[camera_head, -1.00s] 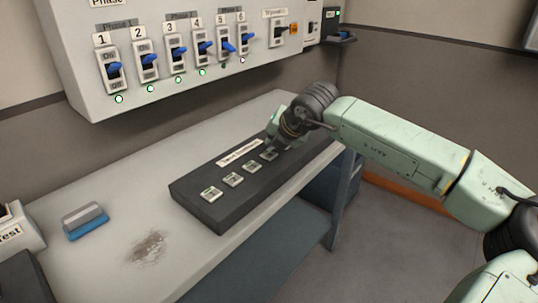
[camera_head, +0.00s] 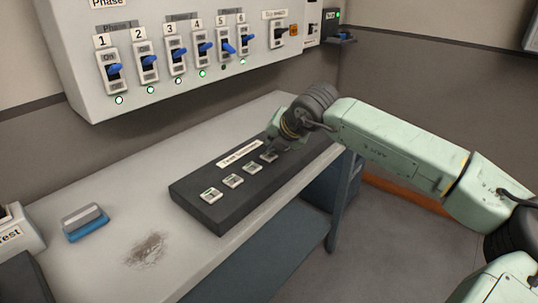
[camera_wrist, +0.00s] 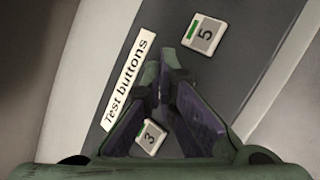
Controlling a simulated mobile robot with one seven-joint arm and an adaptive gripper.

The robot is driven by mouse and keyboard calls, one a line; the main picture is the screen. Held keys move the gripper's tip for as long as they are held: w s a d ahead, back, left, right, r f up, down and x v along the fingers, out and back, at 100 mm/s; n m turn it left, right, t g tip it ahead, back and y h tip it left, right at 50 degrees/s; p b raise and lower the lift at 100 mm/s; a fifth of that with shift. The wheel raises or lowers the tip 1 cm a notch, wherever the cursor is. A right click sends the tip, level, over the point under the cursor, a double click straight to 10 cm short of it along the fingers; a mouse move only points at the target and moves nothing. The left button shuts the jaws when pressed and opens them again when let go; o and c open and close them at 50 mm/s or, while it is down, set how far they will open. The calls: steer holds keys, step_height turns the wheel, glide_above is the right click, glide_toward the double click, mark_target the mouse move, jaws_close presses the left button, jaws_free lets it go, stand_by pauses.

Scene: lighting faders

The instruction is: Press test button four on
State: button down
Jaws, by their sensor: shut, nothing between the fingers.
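The dark test-button box (camera_head: 190,205) lies on the bench with a row of small pale buttons and a label (camera_head: 240,153). In the wrist view, button 5 (camera_wrist: 205,35) shows above my fingertips and button 3 (camera_wrist: 150,137) shows below, partly behind a finger. Button 4 is not readable; my fingers cover the space between 3 and 5. My gripper (camera_wrist: 164,80) is shut and empty, pointing down over that space. In the head view, my gripper (camera_head: 272,148) is at the fourth visible button (camera_head: 269,157). Contact cannot be told.
A wall panel (camera_head: 75,80) with several numbered blue-lever switches and small lamps hangs behind the bench (camera_head: 110,185). A blue-and-grey block (camera_head: 85,222) and a brown stain (camera_head: 146,250) are on the bench's left part. A box labelled Test (camera_head: 15,232) stands at far left.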

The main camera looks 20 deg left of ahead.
mark_target(272, 155)
steer(key=shift+f, duration=0.15)
steer(key=shift+f+b, duration=0.35)
steer(key=shift+b, duration=0.55)
steer(key=shift+r, duration=0.2)
steer(key=shift+r+b, duration=0.25)
steer(key=shift+b, duration=0.1)
step_height(272, 155, up, 6)
steer(key=p, duration=0.2)
steer(key=c, duration=2.3)
jaws_free()
